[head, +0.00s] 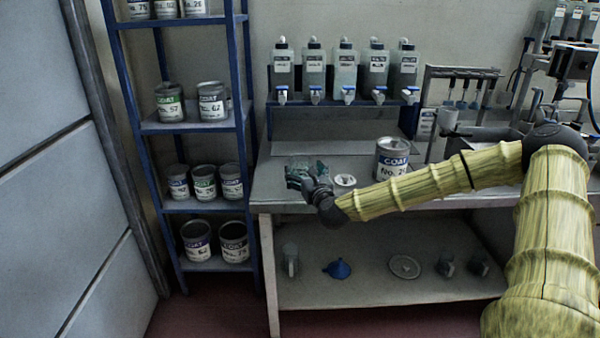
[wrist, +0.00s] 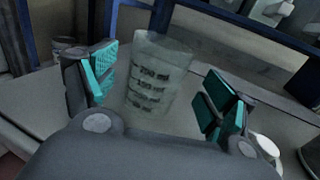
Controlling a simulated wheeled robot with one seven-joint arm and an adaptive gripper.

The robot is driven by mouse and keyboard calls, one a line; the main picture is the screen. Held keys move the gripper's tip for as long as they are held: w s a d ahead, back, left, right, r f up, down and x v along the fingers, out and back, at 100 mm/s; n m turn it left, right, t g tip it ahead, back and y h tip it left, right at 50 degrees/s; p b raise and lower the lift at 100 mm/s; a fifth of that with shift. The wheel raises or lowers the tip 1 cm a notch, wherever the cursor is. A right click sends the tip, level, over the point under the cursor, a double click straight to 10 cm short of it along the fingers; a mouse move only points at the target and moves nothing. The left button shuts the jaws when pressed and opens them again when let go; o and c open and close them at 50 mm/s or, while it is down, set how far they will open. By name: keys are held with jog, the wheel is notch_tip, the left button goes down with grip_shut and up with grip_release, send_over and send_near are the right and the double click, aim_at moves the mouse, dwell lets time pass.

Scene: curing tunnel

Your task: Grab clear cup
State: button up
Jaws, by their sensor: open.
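The clear cup (wrist: 158,80) is see-through with dark graduation marks. In the wrist view it stands on the bench top between the two teal-padded fingers of my gripper (wrist: 160,92). The fingers are open, with a visible gap on each side of the cup. In the head view my gripper (head: 305,176) is over the left front part of the bench, and the cup there is mostly hidden by the fingers and hard to make out.
On the bench (head: 275,183), a white round lid (head: 345,181) and a COAT can (head: 391,160) stand right of my gripper. Several tapped bottles (head: 345,72) line the back. A blue shelf rack (head: 192,124) with cans stands left. A blue funnel (head: 338,268) lies on the lower shelf.

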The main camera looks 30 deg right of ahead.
jog(key=shift+p+x, duration=0.35)
jog(key=shift+x, duration=1.9)
jog(key=shift+a, duration=0.1)
jog(key=c, duration=1)
